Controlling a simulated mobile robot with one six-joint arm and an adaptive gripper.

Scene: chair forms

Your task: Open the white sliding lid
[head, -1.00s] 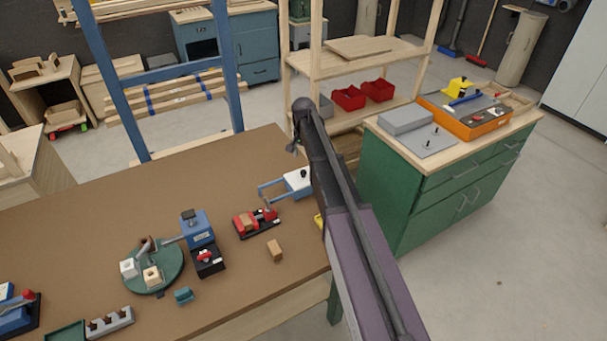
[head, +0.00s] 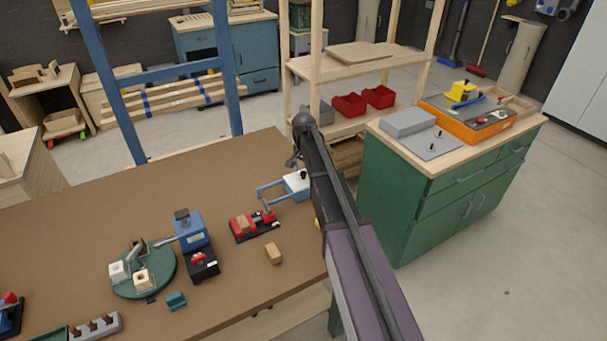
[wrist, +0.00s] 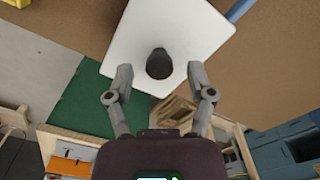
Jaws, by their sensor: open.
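The white sliding lid (head: 293,183) lies on top of a blue box at the table's far right edge, with blue rails (head: 262,192) reaching out to its left. A dark round knob stands on the lid; it shows clearly in the wrist view (wrist: 159,63). The white lid (wrist: 185,30) fills the upper middle there. My gripper (wrist: 160,76) is open, its two fingertips spread to the left and right of the knob, with gaps on both sides. I cannot tell whether the tips are down at knob height. In the head view my arm partly hides the box.
A red clamp-like fixture (head: 254,226) and a wooden block (head: 273,254) stand near the rails. A blue device (head: 190,232) and a green round plate (head: 165,262) are further left. A green cabinet (head: 385,200) stands right of the table, and a wooden shelf behind.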

